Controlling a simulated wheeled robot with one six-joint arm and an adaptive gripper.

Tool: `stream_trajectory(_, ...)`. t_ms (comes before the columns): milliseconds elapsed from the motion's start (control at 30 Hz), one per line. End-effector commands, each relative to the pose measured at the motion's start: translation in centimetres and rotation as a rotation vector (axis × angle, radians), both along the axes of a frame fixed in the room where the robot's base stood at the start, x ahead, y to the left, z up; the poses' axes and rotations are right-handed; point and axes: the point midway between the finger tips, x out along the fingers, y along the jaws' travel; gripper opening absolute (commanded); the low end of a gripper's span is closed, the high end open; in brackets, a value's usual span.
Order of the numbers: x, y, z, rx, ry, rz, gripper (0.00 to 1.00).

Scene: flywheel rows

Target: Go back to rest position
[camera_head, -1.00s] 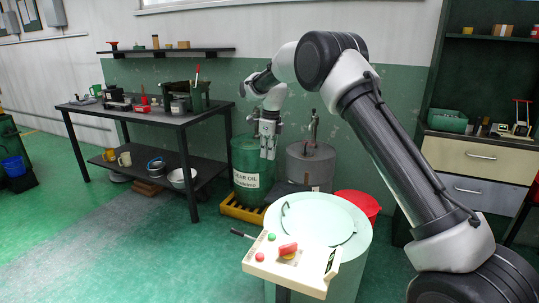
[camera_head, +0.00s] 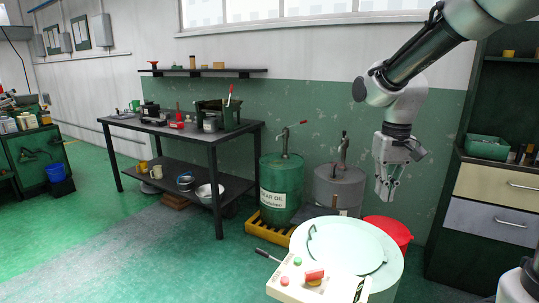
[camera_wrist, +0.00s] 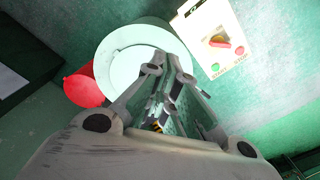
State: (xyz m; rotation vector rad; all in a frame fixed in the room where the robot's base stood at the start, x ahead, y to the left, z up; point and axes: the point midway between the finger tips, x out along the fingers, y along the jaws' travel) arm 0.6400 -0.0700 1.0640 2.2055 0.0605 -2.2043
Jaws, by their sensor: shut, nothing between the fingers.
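My gripper (camera_head: 388,188) hangs in the air with its fingers pointing down, above and behind the right side of the white round drum (camera_head: 390,285) and its pale lid (camera_head: 345,246). Its fingers are together with nothing between them. In the wrist view my gripper (camera_wrist: 170,88) shows in front of the same lid (camera_wrist: 122,50). A control box (camera_head: 312,282) with a red switch (camera_head: 314,274) and red and green buttons stands at the drum's front left. It also shows in the wrist view (camera_wrist: 205,28), apart from the fingers.
A red bucket (camera_head: 392,230) is behind the drum. A green oil barrel (camera_head: 282,190) and a grey barrel (camera_head: 338,188) stand by the wall. A dark workbench (camera_head: 215,141) is left, a drawer cabinet (camera_head: 495,190) right. Green floor (camera_head: 130,255) is clear at the left.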

Motion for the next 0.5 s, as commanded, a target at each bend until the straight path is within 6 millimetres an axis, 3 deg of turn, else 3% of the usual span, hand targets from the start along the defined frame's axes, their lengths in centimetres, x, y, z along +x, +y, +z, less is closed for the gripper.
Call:
stream_trajectory(33,-2.7,-1.3,0.9,0.002,-0.026,0.034,0.00)
stream_trajectory(100,-6.1,-2.8,1.6,0.003,-0.060,0.073,0.00)
stream_trajectory(300,-14.3,-5.9,2.6,0.002,-0.177,0.041,0.00)
stream_trajectory(400,-16.7,-6.8,3.1,0.002,-0.245,0.008,0.00)
stream_trajectory(500,-17.6,-7.3,4.4,0.002,-0.317,-0.018,0.00)
